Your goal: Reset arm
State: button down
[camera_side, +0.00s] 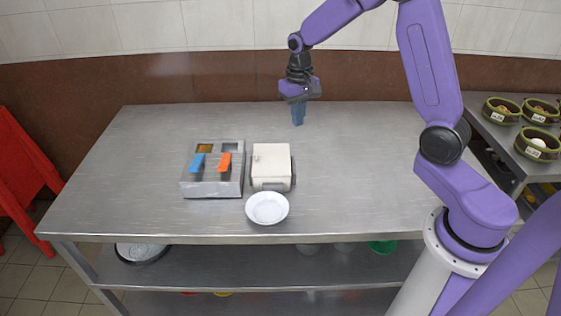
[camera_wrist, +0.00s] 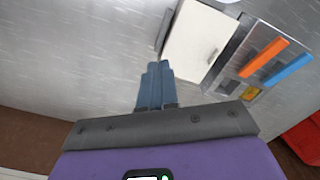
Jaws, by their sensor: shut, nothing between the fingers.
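My gripper (camera_side: 298,117) hangs over the back part of the steel table (camera_side: 350,190), pointing down. Its blue fingers are shut together with nothing between them.
A white bowl (camera_side: 267,208) sits near the front edge. Green bowls (camera_side: 537,145) stand on the right counter. The table's right side is clear.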

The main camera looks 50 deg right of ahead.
jog(key=s+a+r+n, duration=0.3)
jog(key=s+a+n, duration=0.25)
jog(key=s, duration=0.55)
jog(key=s+a+r+n, duration=0.3)
jog(key=s+a+n, duration=0.3)
jog(key=s, duration=0.5)
jog(key=s+d+n, duration=0.1)
jog(key=s+n, duration=0.3)
jog(key=s, duration=0.5)
jog(key=shift+s+f, duration=0.25)
jog(key=shift+s, duration=0.15)
jog(key=shift+d, duration=0.1)
